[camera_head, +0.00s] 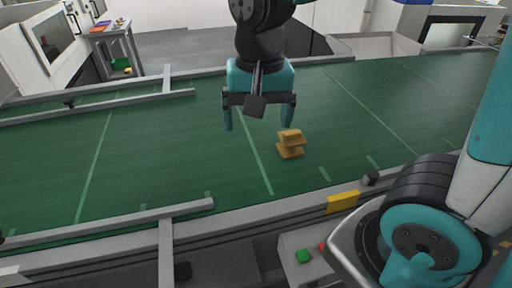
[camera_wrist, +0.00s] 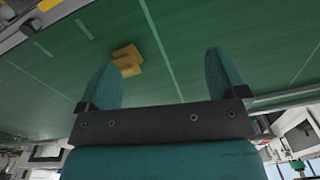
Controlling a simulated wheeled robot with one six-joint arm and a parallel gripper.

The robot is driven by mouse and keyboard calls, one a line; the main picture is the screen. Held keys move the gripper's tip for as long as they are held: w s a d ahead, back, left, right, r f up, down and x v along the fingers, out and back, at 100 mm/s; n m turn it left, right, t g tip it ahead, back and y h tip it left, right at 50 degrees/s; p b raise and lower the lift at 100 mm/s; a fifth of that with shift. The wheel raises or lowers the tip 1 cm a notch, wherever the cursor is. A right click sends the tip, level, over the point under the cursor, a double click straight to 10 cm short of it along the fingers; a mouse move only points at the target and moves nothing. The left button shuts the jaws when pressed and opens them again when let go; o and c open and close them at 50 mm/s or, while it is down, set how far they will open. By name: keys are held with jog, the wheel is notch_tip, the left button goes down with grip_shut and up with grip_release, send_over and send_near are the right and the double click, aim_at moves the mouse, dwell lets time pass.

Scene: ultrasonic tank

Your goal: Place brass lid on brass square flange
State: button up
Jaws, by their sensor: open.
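A small brass-coloured stack (camera_head: 290,144) stands on the green conveyor belt, just right of my gripper. A square-edged plate on top (camera_head: 290,134), which looks like the brass lid, rests over a wider lower piece (camera_head: 290,152), which looks like the brass square flange. I cannot tell exactly how the two meet. The stack also shows in the wrist view (camera_wrist: 127,58), near the tip of the left finger. My gripper (camera_head: 258,123) is open and empty above the belt, its two teal fingers wide apart (camera_wrist: 162,68) and clear of the stack.
The green belt (camera_head: 150,150) is bare around the stack. Grey guide rails (camera_head: 120,222) run along its near and far sides. A yellow block (camera_head: 343,202) sits on the near edge, above a control box (camera_head: 300,252) with green and red buttons. A small table (camera_head: 112,32) stands at back left.

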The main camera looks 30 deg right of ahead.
jog(key=s+a+r+n+y, duration=0.1)
jog(key=s+a+n+y, duration=0.3)
jog(key=s+n, duration=0.6)
jog(key=a+n, duration=0.2)
jog(key=shift+a+r, duration=0.35)
jog(key=shift+a, duration=0.05)
